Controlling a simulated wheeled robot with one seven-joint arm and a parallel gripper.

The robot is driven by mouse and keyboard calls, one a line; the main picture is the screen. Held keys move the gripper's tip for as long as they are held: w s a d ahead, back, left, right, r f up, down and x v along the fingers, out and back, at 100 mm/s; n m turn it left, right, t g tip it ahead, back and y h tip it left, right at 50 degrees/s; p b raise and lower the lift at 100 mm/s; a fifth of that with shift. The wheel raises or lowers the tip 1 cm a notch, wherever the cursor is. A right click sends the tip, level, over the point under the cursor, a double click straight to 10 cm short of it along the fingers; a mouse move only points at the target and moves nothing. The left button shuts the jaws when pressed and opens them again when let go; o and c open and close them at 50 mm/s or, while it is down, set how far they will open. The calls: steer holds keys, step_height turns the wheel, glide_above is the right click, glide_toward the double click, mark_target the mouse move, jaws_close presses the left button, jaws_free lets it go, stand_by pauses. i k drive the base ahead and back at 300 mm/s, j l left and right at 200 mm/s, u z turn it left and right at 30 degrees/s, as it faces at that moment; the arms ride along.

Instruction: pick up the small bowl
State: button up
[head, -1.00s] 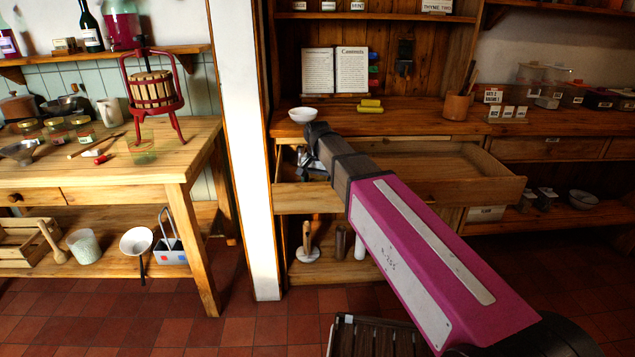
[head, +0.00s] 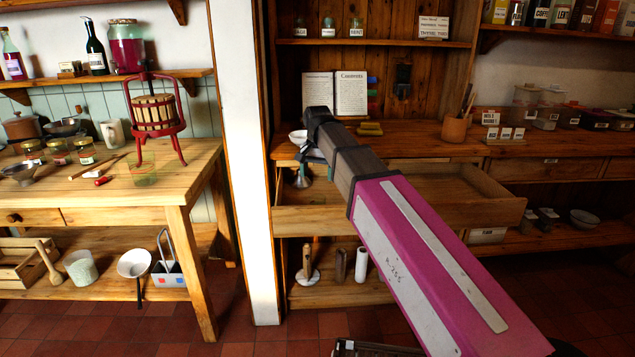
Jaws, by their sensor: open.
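The small white bowl (head: 297,136) stands on the wooden counter at the left end of the hutch, in the head view. My arm's wrist covers its right side. My gripper (head: 311,157) points down just below and right of the bowl in the picture, mostly hidden behind my wrist. It is open, and I see nothing held in it. I cannot tell how far it is from the bowl in depth.
An open book (head: 350,93) stands behind. A white post (head: 240,160) rises at left. Another bowl (head: 583,219) sits on the lower right shelf.

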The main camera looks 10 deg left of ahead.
mark_target(304, 140)
steer(key=u, duration=0.95)
